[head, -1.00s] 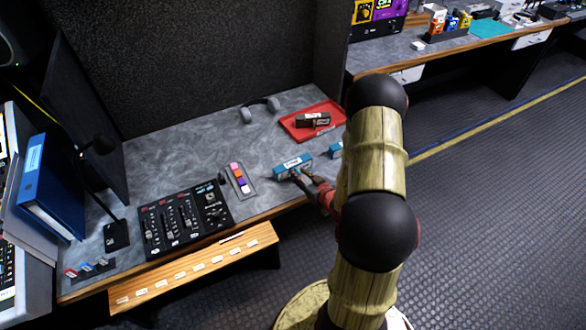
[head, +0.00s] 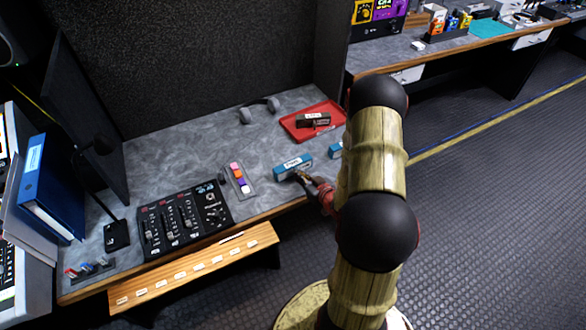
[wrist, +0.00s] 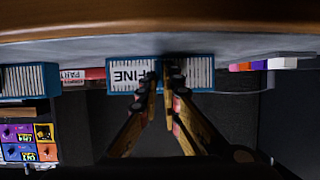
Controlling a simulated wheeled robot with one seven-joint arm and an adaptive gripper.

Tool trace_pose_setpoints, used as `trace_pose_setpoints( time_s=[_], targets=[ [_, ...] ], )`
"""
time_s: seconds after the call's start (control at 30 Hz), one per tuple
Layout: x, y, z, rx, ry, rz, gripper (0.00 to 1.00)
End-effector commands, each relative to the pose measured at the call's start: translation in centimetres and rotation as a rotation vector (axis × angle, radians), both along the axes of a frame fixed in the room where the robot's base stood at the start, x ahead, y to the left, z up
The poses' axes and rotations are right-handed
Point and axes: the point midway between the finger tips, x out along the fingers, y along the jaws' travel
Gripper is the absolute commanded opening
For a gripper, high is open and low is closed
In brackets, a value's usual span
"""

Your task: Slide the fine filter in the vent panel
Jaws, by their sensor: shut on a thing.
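The fine filter (head: 293,167) is a blue-framed block on the grey desk near its front edge. In the wrist view, its white pleated face (wrist: 200,74) carries a label reading FINE. My gripper (head: 301,177) reaches it from the front right. In the wrist view, my gripper's fingertips (wrist: 164,84) are close together at the middle of that face, shut on the filter. The fingers hide the exact grip spot. A second blue-framed filter (head: 336,150) sits to the right, partly hidden by my arm; it also shows in the wrist view (wrist: 28,80). I cannot make out the vent panel.
A red tray (head: 296,136) holding a dark labelled item (head: 313,119) lies behind the filters. Headphones (head: 260,108), a strip of coloured blocks (head: 240,180) and a mixer panel (head: 184,220) are left of the filters. Bare desk lies between the headphones and fine filter.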

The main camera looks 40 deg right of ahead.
Motion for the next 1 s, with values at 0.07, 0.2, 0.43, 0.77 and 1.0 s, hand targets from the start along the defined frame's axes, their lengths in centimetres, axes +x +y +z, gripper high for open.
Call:
trace_pose_setpoints(
  time_s=[0.07,0.2,0.43,0.77,1.0],
  targets=[
    [0.0,0.0,0.0,0.0,-0.001,0.0,0.0],
    [0.0,0.0,0.3,0.0,-0.001,0.0,0.0],
    [0.0,0.0,1.3,-0.001,-0.002,0.0,0.0],
    [0.0,0.0,2.8,0.0,-0.001,0.0,0.0],
    [0.0,0.0,3.8,-0.001,-0.001,0.0,0.0]
  ],
)
